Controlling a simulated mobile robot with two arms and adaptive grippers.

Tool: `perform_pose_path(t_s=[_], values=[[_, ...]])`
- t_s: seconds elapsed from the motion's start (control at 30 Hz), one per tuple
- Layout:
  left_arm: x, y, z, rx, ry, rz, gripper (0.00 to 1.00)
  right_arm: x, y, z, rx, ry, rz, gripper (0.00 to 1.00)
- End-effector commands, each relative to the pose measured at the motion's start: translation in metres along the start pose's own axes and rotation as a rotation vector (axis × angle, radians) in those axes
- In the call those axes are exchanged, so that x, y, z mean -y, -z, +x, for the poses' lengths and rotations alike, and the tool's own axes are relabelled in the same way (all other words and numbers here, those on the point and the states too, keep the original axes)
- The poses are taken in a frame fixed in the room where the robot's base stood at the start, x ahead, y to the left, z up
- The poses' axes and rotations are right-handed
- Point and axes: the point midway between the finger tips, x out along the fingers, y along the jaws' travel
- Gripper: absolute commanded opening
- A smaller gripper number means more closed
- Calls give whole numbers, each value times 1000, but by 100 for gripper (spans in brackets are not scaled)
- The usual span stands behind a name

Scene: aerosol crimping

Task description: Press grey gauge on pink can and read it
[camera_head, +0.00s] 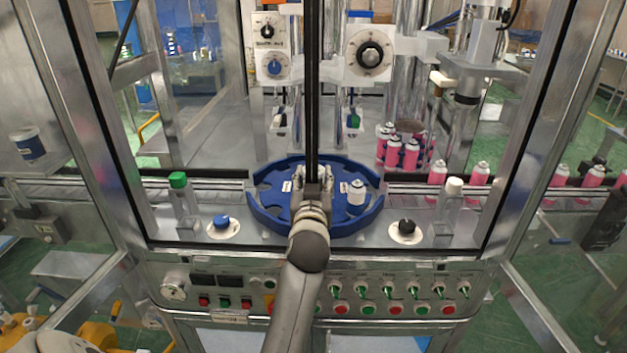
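My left gripper (313,178) is at the middle, over the blue round turntable (262,208); its arm rises from the bottom edge. Its light fingers stand apart, one on each side of a dark upright bar, and I cannot tell whether they grip anything. My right gripper is not in view. Pink cans (411,155) with white tops stand in a cluster at the back right. More pink cans (437,173) stand in a row along the conveyor at right. I cannot pick out a grey gauge for certain; a small round dial (173,291) sits on the front panel.
A blue-and-white container (356,192) sits on the turntable's right. Blue (221,221) and black (406,227) knobs flank it on white discs. Green-capped (178,181) and cream-capped (454,187) posts stand at the sides. Metal frame posts (528,130) and a switch panel (390,290) surround the space.

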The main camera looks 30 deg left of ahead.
Motion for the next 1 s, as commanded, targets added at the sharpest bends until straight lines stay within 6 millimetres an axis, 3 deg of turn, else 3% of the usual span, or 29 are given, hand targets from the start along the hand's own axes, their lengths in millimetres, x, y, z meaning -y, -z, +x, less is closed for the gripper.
perform_pose_path(t_s=[0.47,1.0], values=[[0,0,0,4,0,0,16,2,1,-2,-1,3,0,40],[0,34,0,0,0,-1,16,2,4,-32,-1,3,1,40]])
